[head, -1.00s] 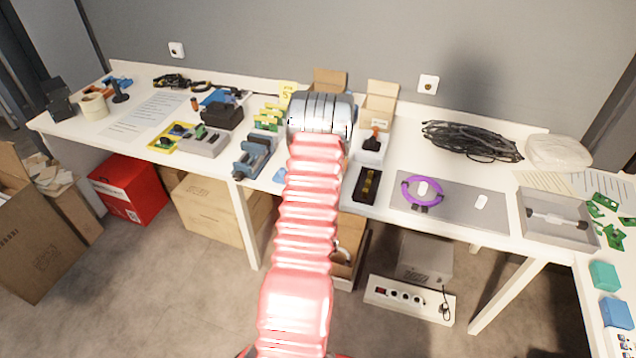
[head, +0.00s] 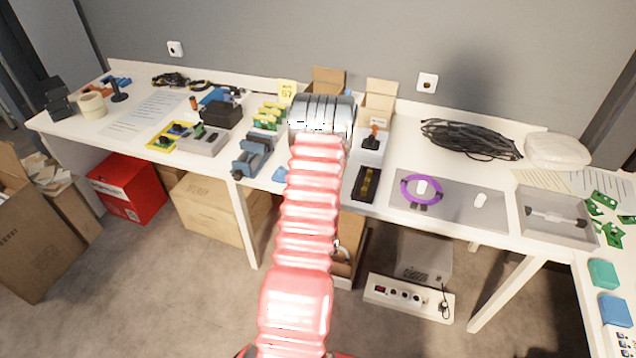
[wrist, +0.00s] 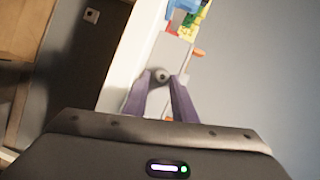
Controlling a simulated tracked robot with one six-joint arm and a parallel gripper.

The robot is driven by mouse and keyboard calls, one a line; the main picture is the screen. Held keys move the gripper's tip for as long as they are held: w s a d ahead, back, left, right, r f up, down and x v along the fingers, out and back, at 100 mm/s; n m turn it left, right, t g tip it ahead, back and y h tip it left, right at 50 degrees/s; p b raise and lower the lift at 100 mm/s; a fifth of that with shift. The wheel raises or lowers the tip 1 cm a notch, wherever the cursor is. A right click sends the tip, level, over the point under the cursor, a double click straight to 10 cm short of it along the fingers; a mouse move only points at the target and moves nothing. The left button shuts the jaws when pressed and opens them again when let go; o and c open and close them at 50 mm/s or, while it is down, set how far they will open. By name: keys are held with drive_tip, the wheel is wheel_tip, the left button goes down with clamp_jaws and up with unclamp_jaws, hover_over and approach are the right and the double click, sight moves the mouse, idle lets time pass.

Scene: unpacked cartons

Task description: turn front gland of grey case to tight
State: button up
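In the wrist view, a pale grey surface that looks like the grey case (wrist: 157,52) lies ahead of my gripper (wrist: 162,82). A small round grey gland (wrist: 161,76) with a dark centre shows on its near end. The two purple fingers stand apart, one to each side of the gland. I see no clear contact, and the depth between tips and gland is hard to judge. In the head view my arm's silver end covers the gripper, and I cannot make out the case there for sure.
Close around my arm on the white table are a blue vise (head: 253,158), yellow-green blocks (head: 268,116), open cartons (head: 378,103), an orange-handled tool (head: 373,137) and a black tray (head: 366,184). A purple ring (head: 421,189) lies on a grey mat (head: 456,204) to the right.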

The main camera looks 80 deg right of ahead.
drive_tip(key=shift+a, duration=0.15)
drive_tip(key=v, duration=1.3)
drive_tip(key=shift+a, duration=0.25)
drive_tip(key=shift+s, duration=0.15)
